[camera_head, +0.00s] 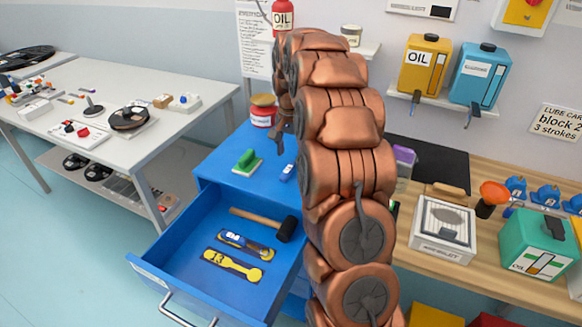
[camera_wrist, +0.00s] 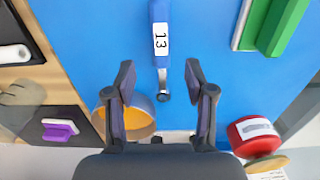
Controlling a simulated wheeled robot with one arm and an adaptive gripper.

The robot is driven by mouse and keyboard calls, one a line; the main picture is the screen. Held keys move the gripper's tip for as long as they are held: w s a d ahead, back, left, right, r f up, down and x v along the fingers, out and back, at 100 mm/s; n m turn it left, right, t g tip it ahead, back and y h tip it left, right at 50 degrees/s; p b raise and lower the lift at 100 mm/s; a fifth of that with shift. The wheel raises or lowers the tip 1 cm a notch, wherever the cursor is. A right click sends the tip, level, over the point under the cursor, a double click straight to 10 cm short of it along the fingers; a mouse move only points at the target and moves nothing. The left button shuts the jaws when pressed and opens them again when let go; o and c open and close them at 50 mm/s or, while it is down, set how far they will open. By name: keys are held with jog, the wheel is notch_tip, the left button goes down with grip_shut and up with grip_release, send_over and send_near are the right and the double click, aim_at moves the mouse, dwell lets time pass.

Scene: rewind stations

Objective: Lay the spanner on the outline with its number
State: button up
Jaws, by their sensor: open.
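The spanner (camera_wrist: 159,12) has a blue handle with a white label reading 13 and a grey metal end. It lies on the blue cabinet top and also shows in the head view (camera_head: 287,173). My gripper (camera_wrist: 159,84) is open above it, with the spanner's end between the two fingers and not gripped. In the head view my gripper (camera_head: 279,134) is small and partly behind my arm. The yellow outline marked 13 (camera_head: 232,265) lies bare in the open blue drawer (camera_head: 180,245). Another spanner (camera_head: 245,242), blue with a white label, lies on a second yellow outline beside it.
A black-headed mallet (camera_head: 286,229) lies at the drawer's back. A green block (camera_head: 246,162) and a red jar (camera_head: 263,111) stand on the cabinet top (camera_head: 222,160). A round orange-and-grey pot (camera_wrist: 131,125) is near my left finger. A wooden bench is at right.

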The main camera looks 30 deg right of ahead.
aim_at(291, 165)
jog(key=shift+w+d+f+p, duration=0.1)
jog(key=shift+f+p, duration=0.5)
jog(key=shift+f, duration=0.75)
jog(key=shift+w+d+f+p, duration=0.1)
jog(key=shift+f+p, duration=0.5)
jog(key=shift+f, duration=0.7)
grip_shut()
